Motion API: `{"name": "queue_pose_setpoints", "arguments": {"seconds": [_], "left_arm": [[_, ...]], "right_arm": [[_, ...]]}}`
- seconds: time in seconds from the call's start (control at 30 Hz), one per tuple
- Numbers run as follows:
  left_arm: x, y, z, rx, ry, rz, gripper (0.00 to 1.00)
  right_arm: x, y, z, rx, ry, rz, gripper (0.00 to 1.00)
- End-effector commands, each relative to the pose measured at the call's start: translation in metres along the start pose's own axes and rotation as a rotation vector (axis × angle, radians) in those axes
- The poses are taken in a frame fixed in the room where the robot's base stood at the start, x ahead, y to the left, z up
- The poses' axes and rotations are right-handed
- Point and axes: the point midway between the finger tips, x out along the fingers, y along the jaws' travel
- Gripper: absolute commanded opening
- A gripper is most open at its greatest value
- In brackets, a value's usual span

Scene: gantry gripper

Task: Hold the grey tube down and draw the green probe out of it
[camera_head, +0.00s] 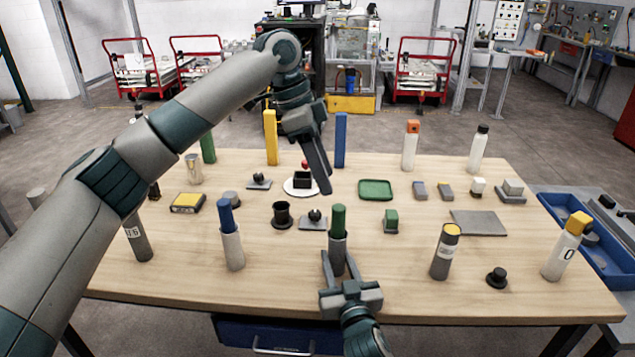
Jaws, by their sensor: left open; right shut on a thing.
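The grey tube (338,253) stands upright near the front middle of the table. The green probe (338,220) sticks up out of its top. My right gripper (339,265) comes from the front edge and is shut on the grey tube, with a finger on each side of it. My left gripper (325,188) is open and empty, pointing down, above and behind the green probe and slightly to its left in the picture. The gap between its fingers is hard to see from this side. The probe's lower part is hidden inside the tube.
A white tube with a blue probe (225,215) stands left of the grey tube. A black cup (282,215) and a small grey fixture (314,220) lie close by. A yellow-topped grey cylinder (446,250) stands to the right. The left arm spans the table's left side.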

Motion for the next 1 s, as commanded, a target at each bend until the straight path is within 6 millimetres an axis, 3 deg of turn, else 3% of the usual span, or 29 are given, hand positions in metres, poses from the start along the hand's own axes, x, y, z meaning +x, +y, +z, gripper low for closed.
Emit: {"name": "queue_pose_setpoints", "arguments": {"seconds": [0.2,0.4,1.0], "left_arm": [[0.013,0.001,-0.023,-0.059,-0.2,-0.019,0.47],[0.016,0.002,-0.031,-0.104,-0.318,-0.049,0.47],[0.021,0.002,-0.03,-0.112,-0.338,-0.054,0.47]], "right_arm": [[0.0,0.0,0.0,0.0,-0.001,0.0,0.1],[0.0,0.0,0.0,0.0,-0.001,0.001,0.1],[0.0,0.0,0.0,0.0,-0.001,0.0,0.1]]}}
